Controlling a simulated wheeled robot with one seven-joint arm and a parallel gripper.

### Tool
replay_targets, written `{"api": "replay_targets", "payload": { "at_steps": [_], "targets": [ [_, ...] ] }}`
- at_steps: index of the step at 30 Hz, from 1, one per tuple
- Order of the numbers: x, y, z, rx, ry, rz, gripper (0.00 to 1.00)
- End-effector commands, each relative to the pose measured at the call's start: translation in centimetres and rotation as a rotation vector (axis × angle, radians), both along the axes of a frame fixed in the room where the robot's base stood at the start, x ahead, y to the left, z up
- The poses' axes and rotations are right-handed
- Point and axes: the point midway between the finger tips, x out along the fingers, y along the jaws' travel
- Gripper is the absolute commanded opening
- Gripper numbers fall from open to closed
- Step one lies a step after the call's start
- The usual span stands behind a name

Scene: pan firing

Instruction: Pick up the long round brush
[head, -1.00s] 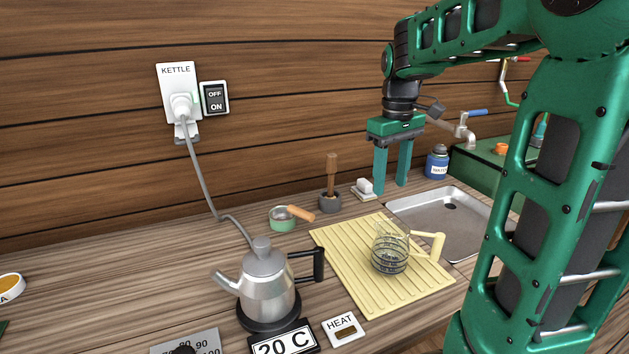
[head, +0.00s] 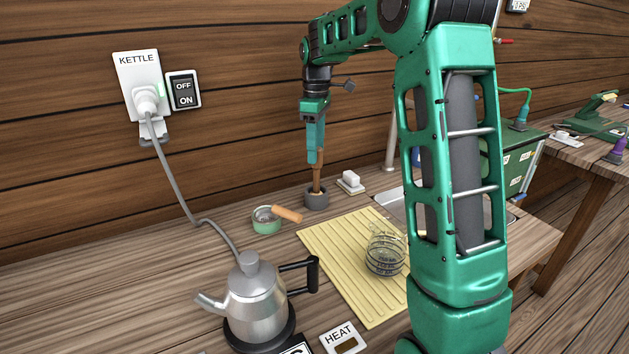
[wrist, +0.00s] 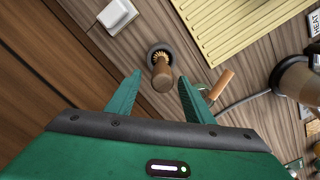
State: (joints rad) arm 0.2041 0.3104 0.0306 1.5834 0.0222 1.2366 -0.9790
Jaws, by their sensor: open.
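The long round brush (head: 318,172) stands upright in a small dark grey holder (head: 316,199) at the back of the counter, near the wall. In the wrist view the brush (wrist: 162,77) shows its brown wooden handle end, with pale bristles at the holder (wrist: 152,50). My gripper (head: 315,160) points down above the holder, its fingers overlapping the upper handle in the head view. In the wrist view my gripper (wrist: 160,80) is open, with the handle end lying between the two fingertips. I cannot tell whether a finger touches it.
A green strainer bowl with a wooden handle (head: 266,226) stands left of the holder. A white soap block on a dish (head: 350,182) is to its right. A yellow ribbed mat (head: 335,262) bears a glass jug (head: 385,255). A kettle (head: 255,300) stands in front.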

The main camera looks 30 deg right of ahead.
Motion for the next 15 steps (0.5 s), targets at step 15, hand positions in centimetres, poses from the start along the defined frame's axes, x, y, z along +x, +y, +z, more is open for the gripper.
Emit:
{"api": "replay_targets", "payload": {
  "at_steps": [15],
  "targets": [
    [-0.3, 0.1, -5.2, 0.0, 0.0, 0.0, 0.47]
  ]
}}
